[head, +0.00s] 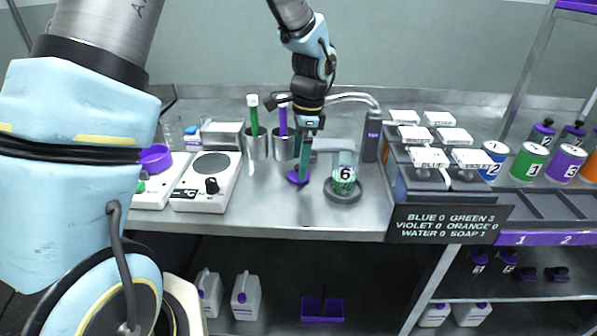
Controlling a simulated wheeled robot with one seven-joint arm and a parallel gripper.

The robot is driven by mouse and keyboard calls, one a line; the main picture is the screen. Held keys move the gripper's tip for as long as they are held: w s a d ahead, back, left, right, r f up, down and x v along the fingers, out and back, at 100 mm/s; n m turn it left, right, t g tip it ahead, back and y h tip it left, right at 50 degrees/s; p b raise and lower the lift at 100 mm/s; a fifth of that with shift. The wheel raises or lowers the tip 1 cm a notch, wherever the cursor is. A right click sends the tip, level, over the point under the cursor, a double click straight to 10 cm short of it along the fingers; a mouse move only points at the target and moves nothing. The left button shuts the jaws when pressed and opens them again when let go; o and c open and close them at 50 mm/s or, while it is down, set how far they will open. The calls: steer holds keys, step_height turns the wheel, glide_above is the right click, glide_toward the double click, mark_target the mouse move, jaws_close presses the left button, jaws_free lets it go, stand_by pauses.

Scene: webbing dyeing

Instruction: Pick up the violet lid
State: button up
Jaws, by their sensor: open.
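A small violet piece (294,178), which looks like the violet lid, lies on the steel bench in the middle of the head view, partly hidden by my gripper. My gripper (304,176) points down over it from above, its teal finger reaching to the lid's level. The jaws are open; whether a finger touches the lid cannot be told at this size.
A jar marked 6 (344,180) stands on a dark round base just right of my gripper. Metal cups with green and violet sticks (257,146) stand to the left, beside a white hotplate (207,187). Labelled white-topped bins (430,178) are to the right.

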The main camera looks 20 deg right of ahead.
steer(key=shift+a+f, duration=0.1)
steer(key=shift+f, duration=1.2)
steer(key=c, duration=1.3)
steer(key=shift+c, duration=0.2)
